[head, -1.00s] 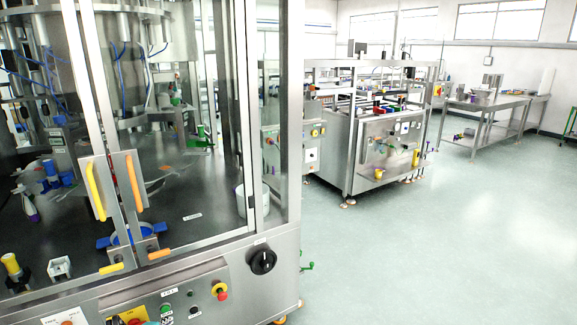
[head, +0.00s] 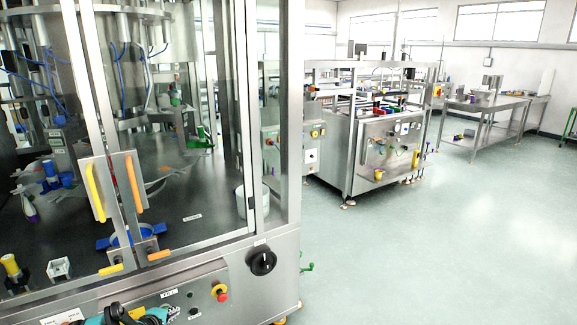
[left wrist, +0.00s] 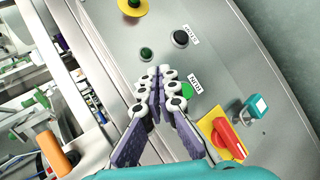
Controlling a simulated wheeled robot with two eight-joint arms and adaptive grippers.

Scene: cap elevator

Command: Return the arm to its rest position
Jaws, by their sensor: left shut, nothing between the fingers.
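My left gripper (head: 158,315) shows at the bottom edge of the head view, in front of the machine's control panel (head: 200,285). Only a teal and black part of it is in the frame. In the left wrist view, the left gripper (left wrist: 160,78) has its two fingers together with nothing between them. Its fingertips appear over the grey panel, beside a green button (left wrist: 187,91); whether they touch it I cannot tell. My right gripper is in neither view.
The glass-doored machine has orange and yellow handles (head: 134,180), a black knob (head: 262,262) and a red-and-yellow button (head: 220,292). The wrist view shows a red switch on a yellow plate (left wrist: 230,137). Open floor (head: 440,240) lies right, before another machine (head: 372,140).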

